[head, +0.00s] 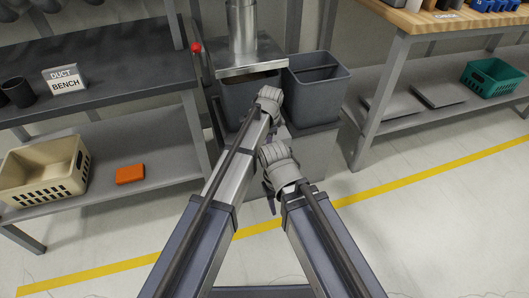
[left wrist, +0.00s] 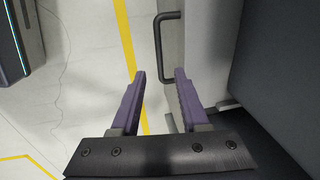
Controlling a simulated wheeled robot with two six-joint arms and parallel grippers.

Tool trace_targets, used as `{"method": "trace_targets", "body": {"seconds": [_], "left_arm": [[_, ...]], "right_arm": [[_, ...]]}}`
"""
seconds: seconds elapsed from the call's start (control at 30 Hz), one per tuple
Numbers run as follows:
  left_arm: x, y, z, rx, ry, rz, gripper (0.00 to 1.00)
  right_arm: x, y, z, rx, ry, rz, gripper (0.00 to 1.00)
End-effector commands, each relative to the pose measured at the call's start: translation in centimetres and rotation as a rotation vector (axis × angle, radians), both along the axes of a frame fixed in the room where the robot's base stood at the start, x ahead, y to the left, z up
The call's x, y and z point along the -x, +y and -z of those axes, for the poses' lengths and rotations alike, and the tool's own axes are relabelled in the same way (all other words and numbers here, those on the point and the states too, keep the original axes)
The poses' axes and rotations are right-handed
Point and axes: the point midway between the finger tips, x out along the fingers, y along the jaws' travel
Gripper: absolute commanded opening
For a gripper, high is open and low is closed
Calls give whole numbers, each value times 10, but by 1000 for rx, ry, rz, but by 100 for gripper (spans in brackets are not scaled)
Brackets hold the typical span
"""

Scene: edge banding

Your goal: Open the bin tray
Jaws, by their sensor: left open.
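A black U-shaped handle (left wrist: 160,45) stands out from a pale grey panel (left wrist: 204,45) in the left wrist view. My left gripper (left wrist: 159,80) is open and empty, its two purple fingers apart and the handle ahead of their tips, not between them. In the head view my left gripper (head: 272,132) is small and partly covered by its wrist, beside the grey cabinet (head: 312,150) under the bins. The handle is hidden there behind my arms. My right gripper (head: 271,202) shows only as a dark finger below its wrist; its opening cannot be told.
Two grey bins, the left (head: 236,98) under a metal duct (head: 243,30) and the right (head: 316,88), stand on the cabinet. A dark bench (head: 130,75) is at left, a wooden-topped bench (head: 420,22) at right. Floor with a yellow line (head: 400,184) is clear in front.

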Motion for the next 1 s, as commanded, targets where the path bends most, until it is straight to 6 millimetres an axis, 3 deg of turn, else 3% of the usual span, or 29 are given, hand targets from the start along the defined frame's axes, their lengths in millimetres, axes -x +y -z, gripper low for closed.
{"method": "trace_targets", "body": {"seconds": [0.27,0.73,1.0], "left_arm": [[-1,1,13,1,0,-4,45],[-11,5,70,1,0,-5,45],[-13,5,78,1,0,-5,45]], "right_arm": [[0,0,13,-1,0,-2,50],[0,2,70,-8,0,-10,50],[0,2,78,-9,0,-10,50]]}}
